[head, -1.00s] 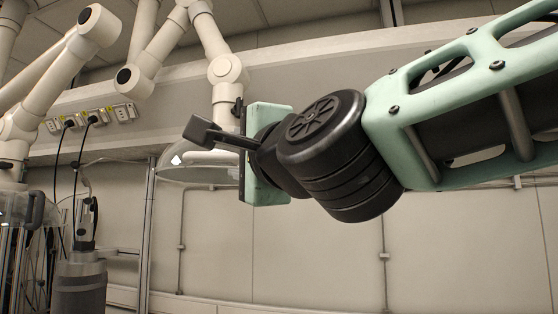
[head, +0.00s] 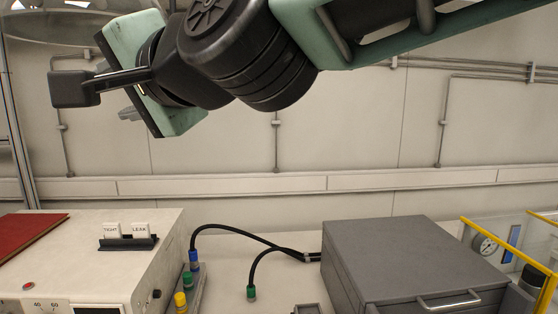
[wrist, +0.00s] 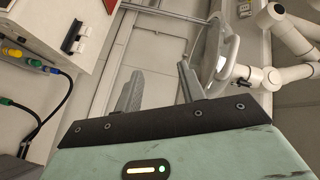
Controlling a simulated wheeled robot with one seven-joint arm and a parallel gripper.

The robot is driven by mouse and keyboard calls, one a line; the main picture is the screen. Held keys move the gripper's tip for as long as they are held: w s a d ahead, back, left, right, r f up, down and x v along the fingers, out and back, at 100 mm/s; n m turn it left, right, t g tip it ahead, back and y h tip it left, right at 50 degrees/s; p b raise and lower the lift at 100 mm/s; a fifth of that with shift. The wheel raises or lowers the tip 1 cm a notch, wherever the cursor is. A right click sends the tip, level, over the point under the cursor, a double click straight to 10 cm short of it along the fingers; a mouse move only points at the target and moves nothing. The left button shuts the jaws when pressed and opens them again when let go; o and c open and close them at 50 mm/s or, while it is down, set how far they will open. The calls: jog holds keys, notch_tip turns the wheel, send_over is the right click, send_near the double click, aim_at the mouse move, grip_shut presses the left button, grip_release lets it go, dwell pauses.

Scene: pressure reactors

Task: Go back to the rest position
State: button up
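My gripper (wrist: 157,82) shows in the wrist view with its two grey fingers apart and nothing between them. In the head view my arm reaches in from the upper right. The green gripper body (head: 183,117) hangs in the air at the upper left, and one grey finger (head: 130,113) shows beside it. The rest of the fingers is hidden there. The gripper is clear of the bench equipment below and touches nothing that I can see.
Below stand a white instrument box (head: 150,235) with TIGHT and LEAK tags, a red book (head: 28,236), a grey drawer box (head: 400,255) and a yellow frame (head: 500,237) with a gauge. Black hoses (head: 235,232) run between. White jointed extraction arms (wrist: 290,30) show in the wrist view.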

jog(key=s+d+f+n+g+h+b, duration=0.1)
jog(key=s+d+f+n+g+h, duration=0.15)
jog(key=d+f, duration=0.6)
jog(key=s+d+f+n+g+h+b, duration=0.15)
jog(key=d+f+h, duration=0.35)
jog(key=f, duration=0.7)
jog(key=s+d+f+n+g+h, duration=0.2)
jog(key=s+d+f+n, duration=0.1)
jog(key=d+f, duration=0.6)
jog(key=s+d+f+n+g+h, duration=0.2)
jog(key=s+d+f, duration=0.4)
jog(key=d, duration=0.4)
jog(key=shift+f+g+h+b, duration=0.3)
jog(key=shift+f+g+h, duration=0.1)
jog(key=shift+f+h, duration=0.4)
